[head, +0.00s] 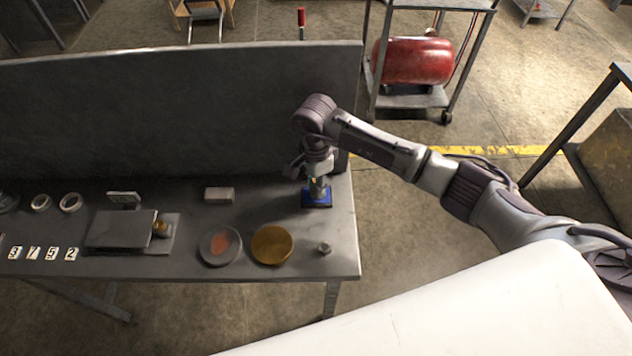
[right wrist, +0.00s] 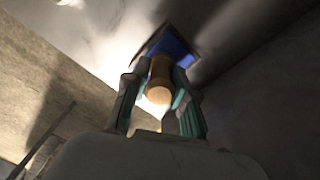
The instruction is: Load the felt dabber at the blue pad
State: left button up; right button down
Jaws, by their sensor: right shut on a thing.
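The blue pad (head: 317,201) lies near the right end of the grey workbench, close to its back panel. It also shows in the right wrist view (right wrist: 178,46), beyond the fingers. My right gripper (head: 318,178) points down right over the pad. It is shut on the felt dabber, whose wooden handle (right wrist: 159,80) sits between the two fingers in the right wrist view. The dabber's lower end is over the pad and seems to touch it, but the contact itself is hidden. My left gripper is not in view.
On the bench (head: 342,240) stand a dark dish with a reddish middle (head: 221,245), a brass-coloured disc (head: 271,245), a hex nut (head: 324,248), a grey block (head: 219,194) and a flat plate (head: 120,229). Number tiles (head: 52,253) and rings (head: 70,203) lie left. The back panel (head: 180,120) rises behind.

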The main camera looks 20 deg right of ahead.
jog(key=shift+r+p, duration=1.6)
jog(key=shift+r, duration=1.65)
